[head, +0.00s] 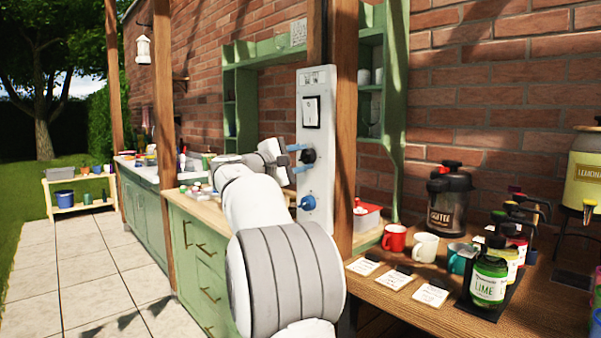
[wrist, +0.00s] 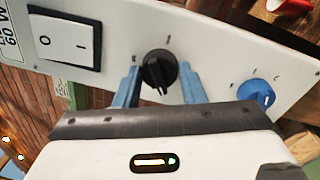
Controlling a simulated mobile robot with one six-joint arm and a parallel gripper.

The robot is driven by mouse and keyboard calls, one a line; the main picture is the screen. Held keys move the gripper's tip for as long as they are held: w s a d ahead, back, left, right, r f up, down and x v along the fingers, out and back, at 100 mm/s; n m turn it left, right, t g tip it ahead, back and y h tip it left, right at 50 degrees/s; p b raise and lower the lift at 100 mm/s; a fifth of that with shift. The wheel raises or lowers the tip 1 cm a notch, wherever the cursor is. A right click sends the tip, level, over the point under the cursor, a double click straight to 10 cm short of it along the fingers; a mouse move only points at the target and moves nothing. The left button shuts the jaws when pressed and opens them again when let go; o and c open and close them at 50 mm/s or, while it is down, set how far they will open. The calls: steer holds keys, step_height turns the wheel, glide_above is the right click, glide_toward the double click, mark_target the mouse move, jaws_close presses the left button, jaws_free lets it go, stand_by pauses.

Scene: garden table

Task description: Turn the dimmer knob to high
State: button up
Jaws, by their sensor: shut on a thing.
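A white control panel (head: 316,120) is mounted on a wooden post. It carries a black rotary knob (head: 308,156) in the middle and a blue knob (head: 307,202) below. My gripper (head: 303,157) is at the black knob, its blue fingers on either side. In the wrist view, the black knob (wrist: 158,70) sits between the fingers of my gripper (wrist: 160,78), which is shut on it. The knob's ridge points toward the gripper body. Small marks surround the knob but are too small to read. The blue knob (wrist: 256,95) is to the right, clear of the fingers.
A rocker switch (wrist: 64,40) marked O and I is on the same panel, left of the black knob in the wrist view. A wooden table (head: 420,310) at right holds mugs, cards and a lime jar (head: 489,280). Green cabinets (head: 200,250) stand behind my arm.

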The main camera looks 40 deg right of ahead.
steer(key=m+b, duration=0.2)
steer(key=m, duration=0.1)
steer(key=shift+f+m+g+b, duration=0.25)
steer(key=shift+m+g+b, duration=0.05)
steer(key=shift+m+b, duration=0.1)
steer(key=shift+r+m+b, duration=0.15)
steer(key=shift+m+b, duration=0.75)
steer(key=shift+m, duration=0.7)
steer(key=o, duration=1)
steer(key=shift+r, duration=0.1)
steer(key=shift+a, duration=0.1)
steer(key=a, duration=0.7)
steer(key=shift+s+a+f, duration=0.25)
steer(key=shift+a+f, duration=0.05)
steer(key=shift+a, duration=0.1)
